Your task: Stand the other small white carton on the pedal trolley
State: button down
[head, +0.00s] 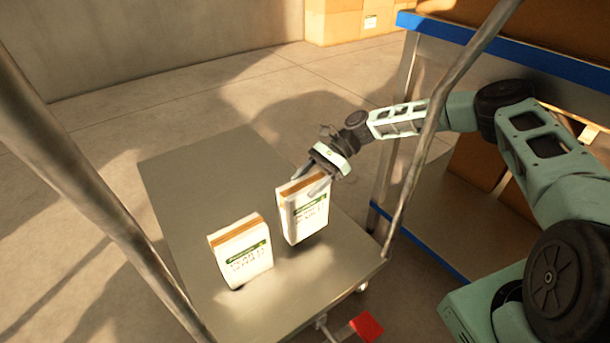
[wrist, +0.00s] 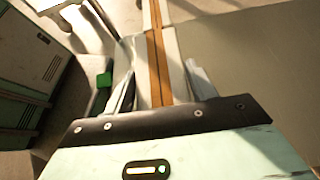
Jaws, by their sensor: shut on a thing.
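A small white carton (head: 304,214) with a green label band and an orange-brown stripe along its top is held upright in my gripper (head: 314,186), which is shut on its top. In the wrist view the carton's striped top (wrist: 157,55) runs between the two fingers (wrist: 157,88). The carton is over the pedal trolley's grey deck (head: 190,180); I cannot tell whether its base touches. A second small white carton (head: 242,253) stands on the deck to its left, a little nearer, with a gap between them. The trolley's red pedal (head: 366,327) shows at the front edge.
Two metal handle posts rise beside the trolley, one (head: 95,180) at left and one (head: 420,150) between the deck and my arm. A blue-edged rack (head: 470,35) stands at right. Brown boxes (head: 350,22) are at the back. The deck's far part is clear.

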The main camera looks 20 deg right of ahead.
jog(key=shift+f+b, duration=0.65)
jog(key=shift+f, duration=1.6)
jog(key=shift+c, duration=2.4)
grip_release()
jog(key=shift+f, duration=0.1)
jog(key=p+v, duration=0.2)
jog(key=v, duration=1)
